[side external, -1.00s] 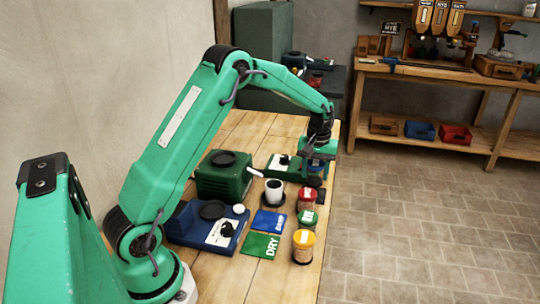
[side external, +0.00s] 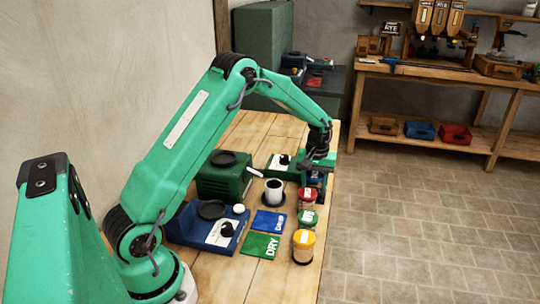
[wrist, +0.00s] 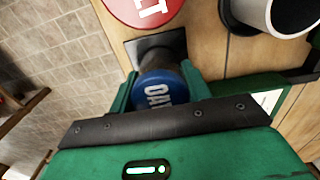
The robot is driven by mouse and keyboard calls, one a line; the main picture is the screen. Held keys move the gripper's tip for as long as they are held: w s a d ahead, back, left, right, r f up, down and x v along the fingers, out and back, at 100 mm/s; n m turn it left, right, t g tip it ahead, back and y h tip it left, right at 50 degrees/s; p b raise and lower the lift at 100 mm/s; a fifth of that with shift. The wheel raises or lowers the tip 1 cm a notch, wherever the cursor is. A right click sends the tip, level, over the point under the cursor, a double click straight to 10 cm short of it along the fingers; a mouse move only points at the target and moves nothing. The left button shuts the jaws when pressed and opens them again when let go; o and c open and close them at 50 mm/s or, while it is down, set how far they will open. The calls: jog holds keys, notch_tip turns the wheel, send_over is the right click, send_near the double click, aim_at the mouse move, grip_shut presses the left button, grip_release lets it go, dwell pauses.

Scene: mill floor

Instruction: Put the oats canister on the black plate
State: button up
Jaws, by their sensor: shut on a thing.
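The oats canister (wrist: 162,89) shows in the wrist view as a blue lid with white letters, "OA" readable, over a dark body. My gripper (wrist: 165,88) is shut on it, with a green finger on each side. In the side external view my gripper (side external: 314,172) is at the far right of the table, with the blue of the canister (side external: 313,181) low between the fingers. The black plate (wrist: 174,42) shows in the wrist view as a dark square partly behind the canister. I cannot tell whether the canister touches it.
A red-lidded jar (side external: 307,194) is close beside my gripper, then a green-lidded jar (side external: 308,217) and a yellow-lidded one (side external: 304,238) nearer the camera. A white cup (side external: 275,188) stands left of them. The table's right edge is close.

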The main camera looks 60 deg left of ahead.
aim_at(315, 174)
jog(key=o, duration=1.1)
notch_tip(315, 174, up, 12)
jog(key=shift+r, duration=0.1)
dwell(0.5)
